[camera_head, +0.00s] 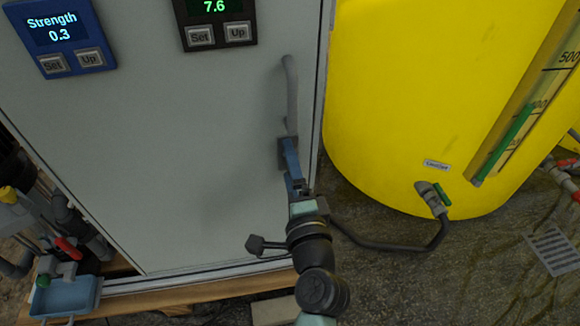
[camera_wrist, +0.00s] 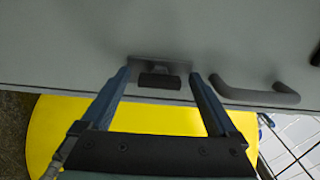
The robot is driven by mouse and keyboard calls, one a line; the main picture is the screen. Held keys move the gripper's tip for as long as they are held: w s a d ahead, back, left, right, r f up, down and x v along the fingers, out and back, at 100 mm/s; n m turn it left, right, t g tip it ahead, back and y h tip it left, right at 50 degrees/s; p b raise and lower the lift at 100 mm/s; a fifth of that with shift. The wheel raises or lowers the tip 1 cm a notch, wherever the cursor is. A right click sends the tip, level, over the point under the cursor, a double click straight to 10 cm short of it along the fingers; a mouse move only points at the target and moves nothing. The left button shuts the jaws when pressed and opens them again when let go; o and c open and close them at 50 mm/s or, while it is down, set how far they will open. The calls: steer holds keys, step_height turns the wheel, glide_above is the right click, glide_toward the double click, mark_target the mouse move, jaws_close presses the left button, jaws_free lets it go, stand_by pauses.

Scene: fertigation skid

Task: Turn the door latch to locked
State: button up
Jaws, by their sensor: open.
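The door latch (camera_wrist: 160,81) shows in the wrist view as a dark bar on a grey plate, lying across the picture. It is on the grey cabinet door (camera_wrist: 70,45). My gripper (camera_head: 288,148) is open at the door's right side, just below the door handle in the head view. In the wrist view its two blue fingers lie on either side of the latch, with gaps between them and the bar. I cannot tell whether the fingertips touch the door. In the head view my gripper hides the latch.
A grey door handle (camera_head: 291,90) sticks out close to my gripper; it also shows in the wrist view (camera_wrist: 258,93). A big yellow tank (camera_head: 420,80) stands right of the cabinet, with a valve (camera_head: 430,195) and hose low down. Two control boxes (camera_head: 60,38) (camera_head: 215,20) are on the door.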

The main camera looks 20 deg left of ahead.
steer(key=p+v, duration=0.1)
steer(key=v, duration=1.2)
steer(key=shift+p, duration=0.35)
steer(key=w+d+r+n+t+h+p, duration=0.1)
steer(key=w+r+n+t+p, duration=0.15)
steer(key=r, duration=0.95)
steer(key=w+d+r+n+t+h+p, duration=0.15)
steer(key=r+n, duration=0.25)
steer(key=r, duration=0.7)
steer(key=w+d+r+n+t+h+p, duration=0.1)
steer(key=w+r+n+t, duration=0.2)
steer(key=r, duration=0.9)
steer(key=s+d+r+n+t+h+p, duration=0.1)
steer(key=s+d+r+t+h+p, duration=0.15)
steer(key=r, duration=0.55)
steer(key=s+d+r+t+h+p, duration=0.1)
steer(key=s+r+h, duration=0.15)
steer(key=r, duration=0.45)
steer(key=s+d+r+n+t+h+p, duration=0.15)
steer(key=s+r, duration=0.25)
steer(key=r, duration=0.4)
step_height(320, 180, up, 35)
steer(key=m+p, duration=0.1)
steer(key=p, duration=3.5)
steer(key=shift+w+d, duration=0.25)
steer(key=shift+d, duration=0.1)
